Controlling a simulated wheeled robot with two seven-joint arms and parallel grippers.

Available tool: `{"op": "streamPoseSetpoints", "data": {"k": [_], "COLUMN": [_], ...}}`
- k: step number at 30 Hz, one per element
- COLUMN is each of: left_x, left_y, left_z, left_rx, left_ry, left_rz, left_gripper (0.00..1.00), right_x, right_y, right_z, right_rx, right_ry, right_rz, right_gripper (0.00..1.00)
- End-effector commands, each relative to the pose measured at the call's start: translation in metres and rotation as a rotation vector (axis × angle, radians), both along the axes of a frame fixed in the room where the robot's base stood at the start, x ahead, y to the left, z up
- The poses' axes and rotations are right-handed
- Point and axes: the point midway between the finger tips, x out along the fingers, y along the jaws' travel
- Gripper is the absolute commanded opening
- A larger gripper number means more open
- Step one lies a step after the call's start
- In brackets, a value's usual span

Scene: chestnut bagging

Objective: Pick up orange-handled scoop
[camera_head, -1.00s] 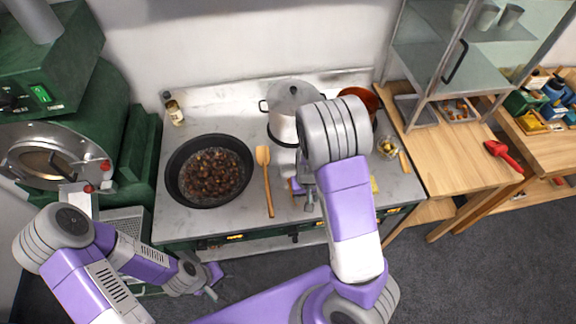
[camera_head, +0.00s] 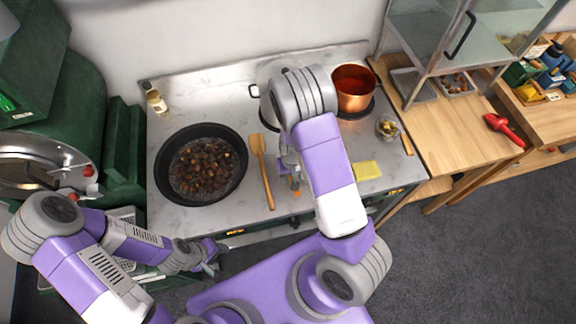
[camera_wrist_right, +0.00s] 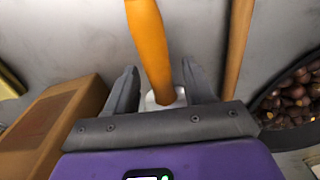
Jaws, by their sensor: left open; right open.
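The scoop's orange handle (camera_wrist_right: 150,45) runs down between the two fingers of my right gripper (camera_wrist_right: 160,84) in the right wrist view. The fingers are open, one on each side, with a gap to the handle. A small pale part of the scoop (camera_wrist_right: 165,98) shows at the handle's lower end. In the head view my right gripper (camera_head: 289,171) is low over the stove top, and only an orange bit of the scoop (camera_head: 296,192) shows below it. My left gripper (camera_head: 209,258) is open and empty in front of the stove.
A black pan of chestnuts (camera_head: 158,181) and a wooden spoon (camera_head: 266,178) lie left of the right gripper. A copper pot (camera_head: 353,101), a glass jar (camera_head: 388,127) and a yellow pad (camera_head: 367,171) are to its right. A brown box (camera_wrist_right: 52,128) is close by in the wrist view.

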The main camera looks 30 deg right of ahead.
Motion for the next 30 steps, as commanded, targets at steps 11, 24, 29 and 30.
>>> {"op": "streamPoseSetpoints", "data": {"k": [11, 24, 29, 30], "left_x": [0.000, 0.000, 0.000, 0.000], "left_y": [0.000, 0.000, 0.000, 0.000], "left_z": [0.000, 0.000, 0.003, 0.004], "left_rx": [0.000, 0.000, 0.000, 0.000], "left_ry": [0.000, 0.000, 0.000, 0.000], "left_rz": [0.000, 0.000, 0.000, 0.000], "left_gripper": [0.43, 0.43, 0.43, 0.43], "right_x": [0.000, 0.000, 0.001, 0.001], "right_y": [0.000, 0.000, 0.001, 0.001], "right_z": [-0.001, -0.001, 0.011, 0.018], "right_rx": [0.000, 0.000, 0.000, 0.000], "right_ry": [0.000, -0.001, -0.003, -0.004], "right_rz": [0.000, 0.000, 0.001, 0.000], "right_gripper": [0.32, 0.00, 0.00, 0.00]}}
